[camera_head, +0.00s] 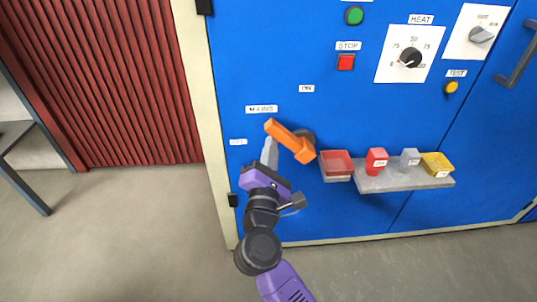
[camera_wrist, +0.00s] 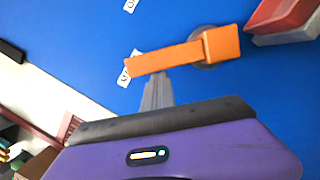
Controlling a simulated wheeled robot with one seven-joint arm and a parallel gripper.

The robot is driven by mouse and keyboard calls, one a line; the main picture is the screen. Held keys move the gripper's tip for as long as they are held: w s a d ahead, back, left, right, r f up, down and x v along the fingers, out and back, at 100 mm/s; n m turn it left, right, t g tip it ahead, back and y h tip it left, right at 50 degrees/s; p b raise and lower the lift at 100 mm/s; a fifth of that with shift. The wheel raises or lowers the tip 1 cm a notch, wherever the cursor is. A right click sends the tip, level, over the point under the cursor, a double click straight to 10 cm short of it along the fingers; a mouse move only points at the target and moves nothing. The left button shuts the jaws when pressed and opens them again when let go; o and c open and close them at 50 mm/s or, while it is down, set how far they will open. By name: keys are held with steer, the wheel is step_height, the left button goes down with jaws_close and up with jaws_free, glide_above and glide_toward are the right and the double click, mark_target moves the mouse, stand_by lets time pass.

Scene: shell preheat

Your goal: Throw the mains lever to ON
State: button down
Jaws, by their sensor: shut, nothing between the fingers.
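The mains lever (camera_head: 290,140) is an orange bar on the blue cabinet front, below the MAINS label (camera_head: 262,109). It reaches up and left from its round grey pivot (camera_head: 309,136), with its free end towards the small label at the left (camera_head: 238,142). In the wrist view the lever (camera_wrist: 180,56) crosses the upper middle, its thick end at the right. My gripper (camera_head: 270,142) is shut and empty, its grey fingers pointing up just under the lever's free end. In the wrist view my fingertips (camera_wrist: 156,76) meet the lever's lower edge; I cannot tell if they touch.
A grey shelf (camera_head: 400,181) with a red tray (camera_head: 337,163) and several small containers juts out to the right of the lever. A red STOP button (camera_head: 346,62) and a HEAT dial (camera_head: 410,58) sit above. The floor (camera_head: 130,230) at the left is clear.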

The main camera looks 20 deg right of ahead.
mark_target(284, 134)
steer(key=r+m, duration=0.1)
steer(key=d+r+m, duration=0.1)
steer(key=m, duration=0.1)
steer(key=shift+s+d+r+g, duration=0.15)
steer(key=shift+s+g, duration=0.05)
steer(key=shift+g, duration=0.2)
steer(key=m, duration=0.1)
steer(key=d+r+m, duration=0.1)
steer(key=m, duration=0.1)
steer(key=shift+s+d+r+g+h+p, duration=0.25)
steer(key=shift+g+h+p, duration=0.05)
steer(key=shift+g+p, duration=0.1)
steer(key=shift+s+d+r+m+g+p, duration=0.1)
steer(key=shift+s+d+r+m+p, duration=0.1)
steer(key=shift+d+m, duration=0.25)
steer(key=shift+s+d+r+m+g+p, duration=0.1)
steer(key=shift+d+r+m, duration=0.1)
steer(key=shift+d+m, duration=0.2)
steer(key=shift+s+d+r+m+g+p, duration=0.1)
steer(key=shift+s+d+r+m+p, duration=0.1)
steer(key=shift+d+m, duration=0.2)
steer(key=shift+d, duration=0.2)
